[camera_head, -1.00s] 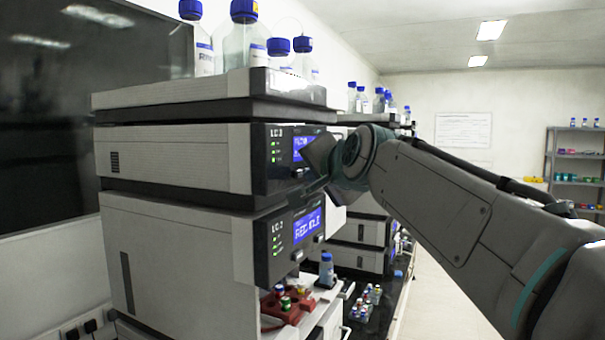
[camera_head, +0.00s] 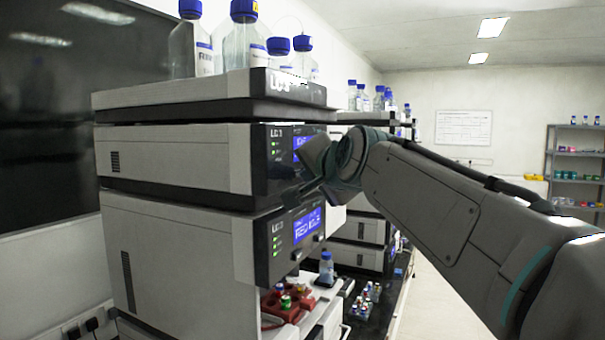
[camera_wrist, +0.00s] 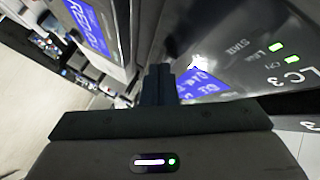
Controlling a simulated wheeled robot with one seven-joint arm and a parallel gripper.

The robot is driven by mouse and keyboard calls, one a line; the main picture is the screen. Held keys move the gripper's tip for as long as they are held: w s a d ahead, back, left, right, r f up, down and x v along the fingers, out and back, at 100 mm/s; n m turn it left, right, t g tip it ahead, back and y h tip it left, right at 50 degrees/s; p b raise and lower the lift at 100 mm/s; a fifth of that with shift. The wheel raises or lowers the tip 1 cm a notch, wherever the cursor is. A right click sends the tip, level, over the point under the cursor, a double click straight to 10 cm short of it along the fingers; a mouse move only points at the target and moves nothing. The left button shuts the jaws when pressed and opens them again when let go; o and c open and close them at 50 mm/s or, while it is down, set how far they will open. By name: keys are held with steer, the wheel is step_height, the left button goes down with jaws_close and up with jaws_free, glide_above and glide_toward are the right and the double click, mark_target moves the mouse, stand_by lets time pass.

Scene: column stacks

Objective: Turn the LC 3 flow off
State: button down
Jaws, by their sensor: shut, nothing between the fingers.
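The LC 3 stack has an upper module with a dark front panel (camera_head: 279,170), which has green lights and a blue display (camera_head: 299,142) that my arm partly covers. In the wrist view this panel (camera_wrist: 255,75) carries the label LC3, green lights and part of the blue display (camera_wrist: 203,86). My gripper (camera_wrist: 160,72) is shut and empty, with its fingertips close to the panel beside the display; I cannot tell whether they touch. In the head view my gripper (camera_head: 312,187) is in front of the panel's lower right part. Any button behind the fingers is hidden.
Below is another module with a panel (camera_head: 262,255) and a blue display (camera_head: 307,225). Bottles (camera_head: 243,42) with blue caps stand on the top tray (camera_head: 180,95). A red rack (camera_head: 275,310) with vials sits below. The aisle floor at right is clear.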

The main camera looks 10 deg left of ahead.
steer(key=shift+d, duration=0.1)
steer(key=shift+s+d+b, duration=0.25)
steer(key=shift+d+b, duration=0.4)
steer(key=shift+s+d+b, duration=0.3)
steer(key=shift+d+b, duration=0.2)
steer(key=shift+d, duration=0.3)
steer(key=shift+s+d+b, duration=0.3)
steer(key=shift+d+b, duration=0.2)
steer(key=shift+d, duration=0.3)
steer(key=shift+s+d+b, duration=0.3)
steer(key=shift+d+b, duration=0.2)
steer(key=shift+d, duration=0.3)
steer(key=shift+f, duration=0.1)
steer(key=s+d+f+n+g+h, duration=0.2)
steer(key=s+f, duration=0.6)
steer(key=f, duration=0.6)
steer(key=s+d+f+n+g+h, duration=0.2)
steer(key=s+d+f+g, duration=0.3)
steer(key=f, duration=0.9)
steer(key=s+d+f+n+g+h, duration=0.2)
steer(key=s+d+f, duration=0.5)
steer(key=s+f, duration=0.4)
step_height(320, 180, down, 4)
steer(key=shift+r+n+g+h, duration=0.1)
steer(key=shift+n+g+h, duration=0.25)
steer(key=shift+g, duration=0.35)
